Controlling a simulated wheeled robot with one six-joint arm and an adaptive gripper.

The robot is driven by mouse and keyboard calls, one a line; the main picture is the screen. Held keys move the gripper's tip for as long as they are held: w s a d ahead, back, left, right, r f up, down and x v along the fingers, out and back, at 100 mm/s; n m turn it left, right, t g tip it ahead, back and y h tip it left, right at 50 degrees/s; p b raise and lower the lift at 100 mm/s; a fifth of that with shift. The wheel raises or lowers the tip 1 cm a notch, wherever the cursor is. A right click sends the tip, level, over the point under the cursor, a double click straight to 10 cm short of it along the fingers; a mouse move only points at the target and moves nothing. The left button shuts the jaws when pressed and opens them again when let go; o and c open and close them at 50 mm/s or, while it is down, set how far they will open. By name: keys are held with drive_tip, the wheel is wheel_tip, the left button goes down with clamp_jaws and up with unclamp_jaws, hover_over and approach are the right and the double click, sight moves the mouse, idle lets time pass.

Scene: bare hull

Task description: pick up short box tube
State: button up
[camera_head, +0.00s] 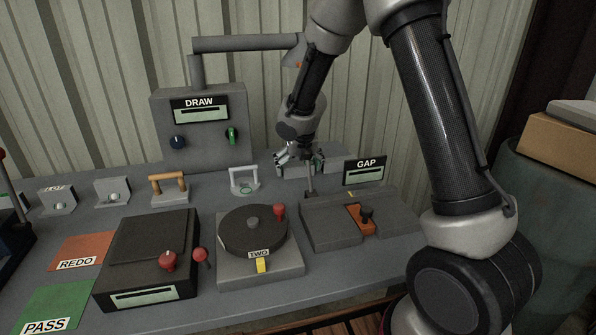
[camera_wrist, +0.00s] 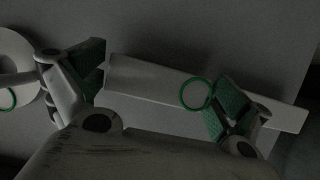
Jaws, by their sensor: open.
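My gripper (camera_head: 300,158) is low over the back of the grey bench, left of the GAP sign. In the wrist view my gripper (camera_wrist: 160,87) is open, with green pads on both fingers. A pale grey, straight-edged piece (camera_wrist: 150,78), apparently the short box tube, lies across the space between the fingers. A green ring mark shows on it near the right finger, which covers part of its right end. I cannot tell whether either finger touches it. In the head view a grey block (camera_head: 290,171) shows under my gripper, partly hidden by the fingers.
The GAP sign (camera_head: 364,170) and its slotted block (camera_head: 330,228) stand close on the right and front. A white bracket (camera_head: 244,181) is just left of my gripper. The DRAW box (camera_head: 203,125) stands behind left, and a turntable (camera_head: 253,232) is in front.

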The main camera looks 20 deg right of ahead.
drive_tip(key=shift+c, duration=0.2)
drive_tip(key=c, duration=0.8)
drive_tip(key=shift+o, duration=0.2)
drive_tip(key=shift+r, duration=0.15)
